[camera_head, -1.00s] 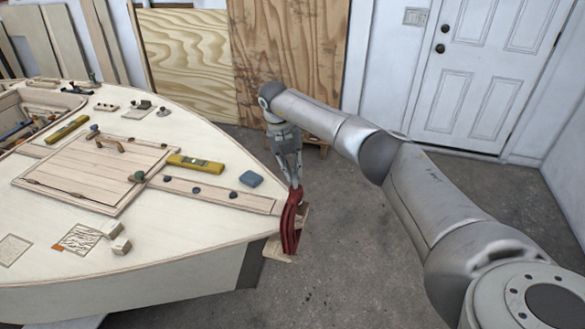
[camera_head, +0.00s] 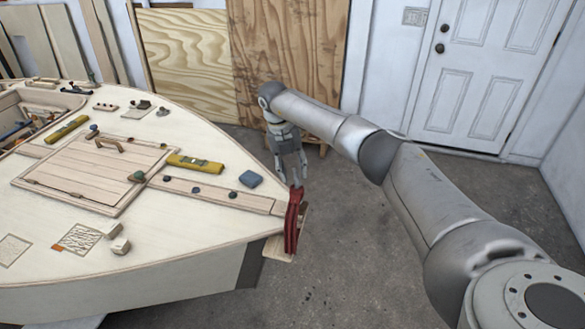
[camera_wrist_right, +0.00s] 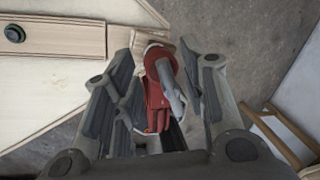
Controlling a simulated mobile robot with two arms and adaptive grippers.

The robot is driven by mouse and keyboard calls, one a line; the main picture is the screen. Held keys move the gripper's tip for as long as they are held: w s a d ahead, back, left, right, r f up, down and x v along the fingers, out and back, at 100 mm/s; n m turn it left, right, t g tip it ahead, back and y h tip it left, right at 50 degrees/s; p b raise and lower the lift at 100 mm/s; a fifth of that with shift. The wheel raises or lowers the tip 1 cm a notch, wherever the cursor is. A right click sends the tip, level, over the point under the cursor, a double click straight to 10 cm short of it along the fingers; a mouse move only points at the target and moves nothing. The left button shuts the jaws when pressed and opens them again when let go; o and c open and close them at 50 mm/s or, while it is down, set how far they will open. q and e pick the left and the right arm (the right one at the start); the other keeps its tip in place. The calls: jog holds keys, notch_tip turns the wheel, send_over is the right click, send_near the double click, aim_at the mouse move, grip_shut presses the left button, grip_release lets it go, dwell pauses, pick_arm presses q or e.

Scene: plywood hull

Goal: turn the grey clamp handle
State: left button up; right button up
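The red clamp (camera_head: 292,222) sits at the pointed end of the pale plywood hull. It also shows in the right wrist view (camera_wrist_right: 155,104). Its grey handle (camera_wrist_right: 171,88) lies alongside the red body in the wrist view. In the head view I cannot make the handle out from the gripper's fingers. My right gripper (camera_head: 291,182) points down just above and behind the clamp. In the wrist view its fingers (camera_wrist_right: 165,72) are spread on both sides of the clamp and handle, with gaps visible. My left gripper is not in view.
A wooden frame (camera_wrist_right: 287,135) stands on the floor at the right in the wrist view. The concrete floor (camera_head: 370,250) right of the hull is clear.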

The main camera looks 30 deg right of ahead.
notch_tip(320, 180, up, 12)
jog(key=w+a, duration=0.1)
jog(key=a, duration=0.1)
jog(key=shift+f, duration=0.15)
jog(key=shift+c, duration=0.3)
